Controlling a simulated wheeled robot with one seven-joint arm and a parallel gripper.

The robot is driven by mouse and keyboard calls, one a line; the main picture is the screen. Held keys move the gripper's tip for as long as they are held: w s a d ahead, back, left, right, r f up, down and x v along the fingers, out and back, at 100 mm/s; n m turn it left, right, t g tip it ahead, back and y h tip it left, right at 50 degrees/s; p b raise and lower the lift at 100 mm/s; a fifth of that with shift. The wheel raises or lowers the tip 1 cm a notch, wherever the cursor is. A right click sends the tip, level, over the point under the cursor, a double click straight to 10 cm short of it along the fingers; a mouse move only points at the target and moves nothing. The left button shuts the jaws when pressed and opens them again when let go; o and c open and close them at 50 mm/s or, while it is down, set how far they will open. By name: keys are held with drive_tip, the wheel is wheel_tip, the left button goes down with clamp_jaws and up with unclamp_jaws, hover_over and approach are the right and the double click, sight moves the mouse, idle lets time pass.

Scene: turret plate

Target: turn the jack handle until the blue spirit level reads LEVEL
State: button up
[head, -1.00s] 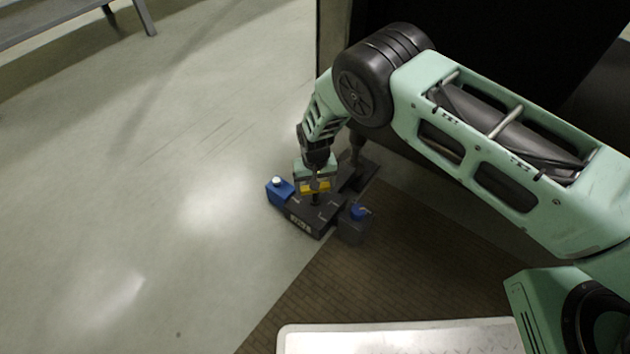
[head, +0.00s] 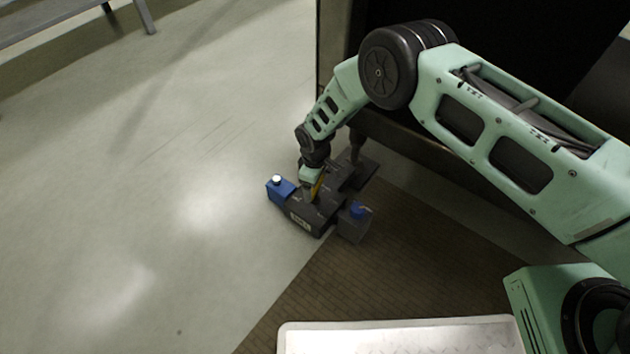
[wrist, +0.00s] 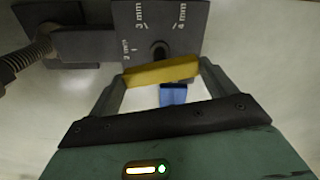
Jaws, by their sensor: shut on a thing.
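The yellow jack handle (wrist: 162,71) lies between the two fingers of my gripper (wrist: 165,76), which is shut on it. A dark post (wrist: 160,50) shows just beyond the handle, on a dark plate (wrist: 185,18) with white marks including "3 mm" and "4 mm". In the head view the handle (head: 319,185) is partly hidden by my gripper (head: 316,189), above the dark base. A blue box with a white top (head: 281,187) stands left of the base; it may be the spirit level. I cannot read it. A blue part (wrist: 173,95) also shows below the handle in the wrist view.
A dark block with a blue top piece (head: 357,210) stands at the base's right. A dark column (head: 356,147) rises behind, close to a large dark panel. Pale floor (head: 150,230) is open to the left; a brown mat (head: 400,270) lies to the right.

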drive_tip(key=shift+n, duration=1.5)
drive_tip(key=o, duration=0.9)
drive_tip(key=shift+c, duration=0.2)
wheel_tip(320, 180, up, 18)
drive_tip(key=p, duration=0.6)
drive_tip(key=shift+f, duration=0.25)
